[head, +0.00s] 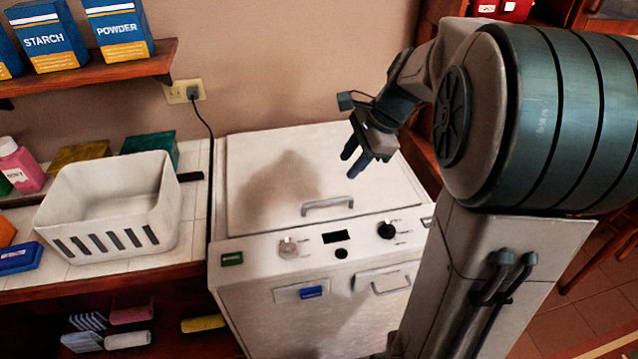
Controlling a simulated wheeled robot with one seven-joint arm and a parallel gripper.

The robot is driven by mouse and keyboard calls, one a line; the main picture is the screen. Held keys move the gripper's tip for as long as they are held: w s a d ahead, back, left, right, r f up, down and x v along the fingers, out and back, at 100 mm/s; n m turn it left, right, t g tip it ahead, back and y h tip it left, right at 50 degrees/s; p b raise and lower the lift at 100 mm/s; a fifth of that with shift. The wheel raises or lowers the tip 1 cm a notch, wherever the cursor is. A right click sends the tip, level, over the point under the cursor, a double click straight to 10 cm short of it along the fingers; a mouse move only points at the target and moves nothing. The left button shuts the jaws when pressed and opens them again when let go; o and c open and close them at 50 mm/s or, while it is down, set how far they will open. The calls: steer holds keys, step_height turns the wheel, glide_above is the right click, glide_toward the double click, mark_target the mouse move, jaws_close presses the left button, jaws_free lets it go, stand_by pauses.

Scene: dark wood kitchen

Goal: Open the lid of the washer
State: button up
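The white washer (255,262) stands in the middle of the head view, with knobs and a dark display on its front panel. Its lid (250,160) is the flat top panel, lying shut, with a grey bar handle (328,206) near the front edge. My gripper (354,160) is above the right part of the lid, behind and to the right of the handle, pointing down and left. Its two dark fingers show a gap between them, with nothing held. It appears apart from the lid and the handle. My arm hides the washer's right front side.
A white basket (112,212) stands on the tiled counter left of the washer. A shelf (100,72) with starch and powder boxes hangs above it. A cable runs from the wall outlet (183,92) down along the washer's left side. The lid's top is clear.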

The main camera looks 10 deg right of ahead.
glide_toward(324, 202)
steer(key=x, duration=0.8)
steer(key=shift+w+a+r, duration=0.15)
steer(key=shift+a, duration=0.25)
steer(key=shift+c, duration=0.2)
steer(key=shift+r, duration=0.1)
jaws_close()
